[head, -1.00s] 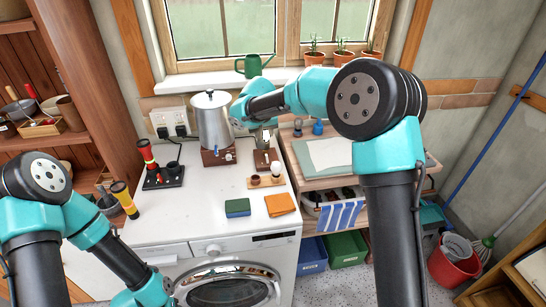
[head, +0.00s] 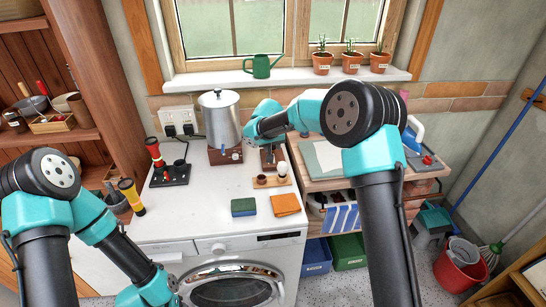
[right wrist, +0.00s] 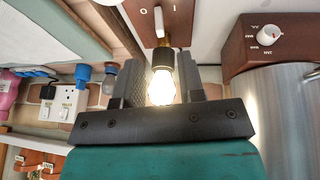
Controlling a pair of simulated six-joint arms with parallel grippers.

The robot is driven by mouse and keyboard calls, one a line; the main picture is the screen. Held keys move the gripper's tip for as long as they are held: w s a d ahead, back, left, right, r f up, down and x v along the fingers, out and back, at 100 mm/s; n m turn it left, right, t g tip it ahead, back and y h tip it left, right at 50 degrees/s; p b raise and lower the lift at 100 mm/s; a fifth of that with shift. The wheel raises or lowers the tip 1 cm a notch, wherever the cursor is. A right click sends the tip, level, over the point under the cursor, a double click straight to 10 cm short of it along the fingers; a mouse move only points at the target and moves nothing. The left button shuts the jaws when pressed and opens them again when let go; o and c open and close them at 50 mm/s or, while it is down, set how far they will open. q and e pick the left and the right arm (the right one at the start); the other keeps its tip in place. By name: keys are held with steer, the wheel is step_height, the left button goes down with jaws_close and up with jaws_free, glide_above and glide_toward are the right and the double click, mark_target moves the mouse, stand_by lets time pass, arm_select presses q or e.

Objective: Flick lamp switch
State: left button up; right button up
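The lamp's brown switch block (head: 272,158) stands on the white worktop, right of the metal urn. In the right wrist view, the lamp's brown plate (right wrist: 118,16) carries a pale toggle switch (right wrist: 158,20) between the marks O and I. A bulb (right wrist: 161,88) with a brass base glows below the switch in that picture. My right gripper (right wrist: 159,72) is open, with a finger on each side of the bulb; I cannot tell if they touch it. In the head view my right gripper (head: 269,143) is over the block and partly hides it. My left gripper is out of view.
The urn (head: 220,120) stands close on the left. A small wooden board (head: 268,183), a sponge (head: 243,207) and an orange cloth (head: 286,204) lie in front. A red-and-black torch (head: 155,152) stands further left.

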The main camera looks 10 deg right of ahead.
steer(key=x, duration=0.8)
steer(key=shift+w+f, duration=0.1)
steer(key=shift+f, duration=0.1)
jaws_close()
